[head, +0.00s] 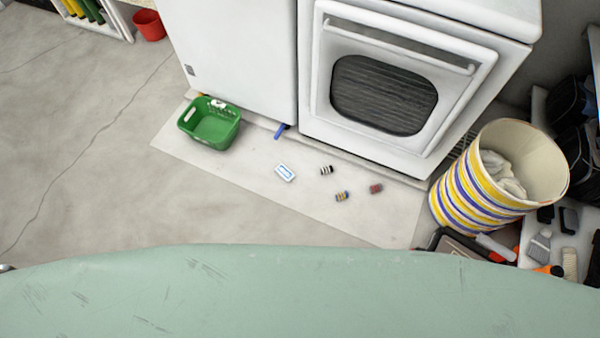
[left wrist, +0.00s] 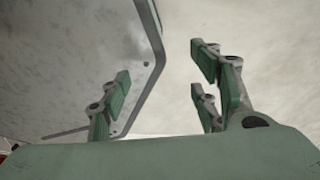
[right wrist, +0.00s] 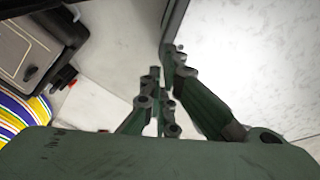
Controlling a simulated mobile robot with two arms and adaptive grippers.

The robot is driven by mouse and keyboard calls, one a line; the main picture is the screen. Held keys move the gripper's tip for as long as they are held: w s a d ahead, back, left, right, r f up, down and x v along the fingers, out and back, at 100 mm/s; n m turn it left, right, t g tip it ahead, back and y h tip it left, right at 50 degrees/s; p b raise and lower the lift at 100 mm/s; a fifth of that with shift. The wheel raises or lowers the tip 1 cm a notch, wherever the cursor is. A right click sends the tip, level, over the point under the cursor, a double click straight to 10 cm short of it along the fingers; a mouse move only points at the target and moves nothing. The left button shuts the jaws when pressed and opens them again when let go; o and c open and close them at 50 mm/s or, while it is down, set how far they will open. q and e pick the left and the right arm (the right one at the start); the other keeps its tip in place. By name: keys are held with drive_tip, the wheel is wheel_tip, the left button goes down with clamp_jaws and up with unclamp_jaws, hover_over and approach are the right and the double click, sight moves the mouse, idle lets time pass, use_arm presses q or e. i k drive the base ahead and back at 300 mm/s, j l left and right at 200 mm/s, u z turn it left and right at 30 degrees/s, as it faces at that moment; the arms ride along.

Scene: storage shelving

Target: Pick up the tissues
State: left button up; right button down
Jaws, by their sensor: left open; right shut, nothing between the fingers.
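A small white pack with a blue border, which looks like the tissues (head: 285,172), lies on the pale mat on the floor in the head view. Neither gripper shows in the head view. My left gripper (left wrist: 165,88) is open and empty in the left wrist view. My right gripper (right wrist: 160,90) is shut with nothing in it in the right wrist view. The pack is not seen in either wrist view, so its distance from the grippers cannot be told.
On the mat (head: 235,178) lie a black-and-white item (head: 327,170), a striped item (head: 342,196) and a reddish item (head: 376,188). A green basket (head: 222,142) stands left. White appliances (head: 460,100) stand behind, a striped bin (head: 450,195) right. Open floor lies left.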

sight(282, 170)
drive_tip(key=i+j+z, duration=0.1)
drive_tip(key=j+z, duration=0.45)
drive_tip(key=z, duration=0.2)
drive_tip(key=i+j+z, duration=0.1)
drive_tip(key=j+z, duration=0.25)
